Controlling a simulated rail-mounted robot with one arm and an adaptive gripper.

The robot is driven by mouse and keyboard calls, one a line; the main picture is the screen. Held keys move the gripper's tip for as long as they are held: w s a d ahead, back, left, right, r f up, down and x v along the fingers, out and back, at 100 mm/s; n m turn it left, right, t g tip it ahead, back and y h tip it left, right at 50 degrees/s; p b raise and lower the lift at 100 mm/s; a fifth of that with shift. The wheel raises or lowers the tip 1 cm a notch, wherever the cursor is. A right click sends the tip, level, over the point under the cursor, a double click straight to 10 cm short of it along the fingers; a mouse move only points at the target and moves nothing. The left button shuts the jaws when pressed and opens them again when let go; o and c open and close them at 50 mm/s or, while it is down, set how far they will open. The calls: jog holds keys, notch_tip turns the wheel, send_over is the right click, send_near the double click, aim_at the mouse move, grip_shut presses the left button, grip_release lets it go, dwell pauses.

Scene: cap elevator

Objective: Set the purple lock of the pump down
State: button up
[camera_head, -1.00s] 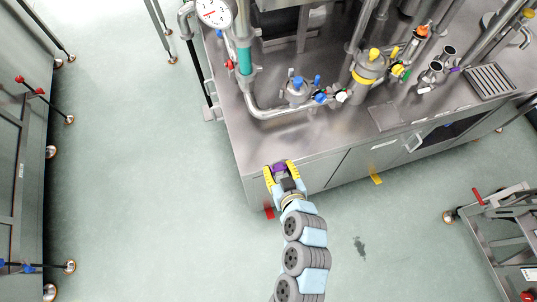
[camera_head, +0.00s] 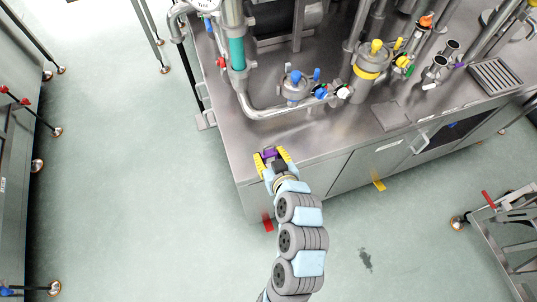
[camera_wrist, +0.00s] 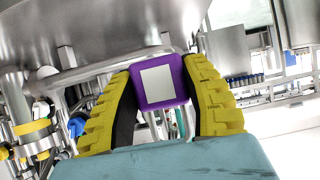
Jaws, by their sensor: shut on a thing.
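The purple lock (camera_head: 270,153) is a small purple block, held between the yellow fingers of my gripper (camera_head: 271,157). In the wrist view the purple lock (camera_wrist: 163,82) shows a pale square on its face, and both yellow-padded fingers of my gripper (camera_wrist: 163,95) press on its sides. In the head view my gripper is over the near left corner of the steel bench top (camera_head: 240,160). I cannot tell whether the lock touches the bench top.
The bench's near left strip is bare. Behind it stand a low pipe (camera_head: 265,113), a blue-topped valve (camera_head: 295,85) and a yellow-banded vessel (camera_head: 368,68). A teal-banded vertical pipe (camera_head: 237,53) rises at the left. Open green floor (camera_head: 130,200) lies left of the bench.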

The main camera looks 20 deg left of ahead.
jog(key=w+a+f, duration=0.1)
jog(key=f, duration=0.1)
jog(key=w+f, duration=0.1)
jog(key=w, duration=0.1)
jog(key=w+a+f+b, duration=0.1)
jog(key=w+f, duration=0.1)
jog(key=shift+w+a+f, duration=0.15)
jog(key=shift+a+f, duration=0.15)
jog(key=shift+w+a+f, duration=0.1)
jog(key=shift+w+f, duration=0.1)
jog(key=shift+f, duration=0.2)
jog(key=shift+f+b, duration=0.4)
jog(key=shift+f, duration=1)
jog(key=shift+f, duration=0.15)
jog(key=o, duration=1.2)
jog(key=shift+c, duration=0.2)
